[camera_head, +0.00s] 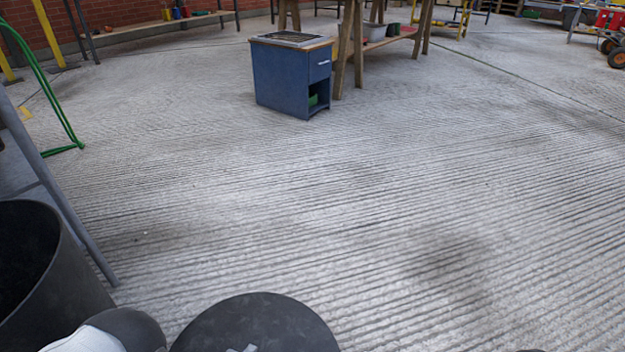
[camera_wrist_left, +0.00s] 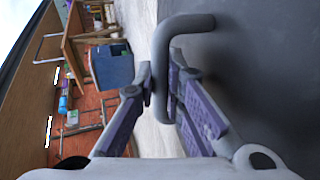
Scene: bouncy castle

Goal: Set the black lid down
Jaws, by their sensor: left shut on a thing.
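The black lid (camera_head: 262,322) is a round dark disc at the bottom edge of the head view, cut off by the frame. In the left wrist view the lid (camera_wrist_left: 275,85) fills the right side as a dark grey face, with a grey bar handle (camera_wrist_left: 190,24) standing out from it. My left gripper (camera_wrist_left: 160,88) is shut on this handle, with one finger on each side of the bar. What lies directly under the lid is hidden. My left arm shows at the bottom left of the head view. My right gripper is in neither view.
An open black bin (camera_head: 75,300) stands at the lower left, left of the lid, beside a grey slanted pole (camera_head: 55,190). A blue cabinet (camera_head: 280,82) stands farther back by a wooden table. The ridged pale floor (camera_head: 380,220) between is clear.

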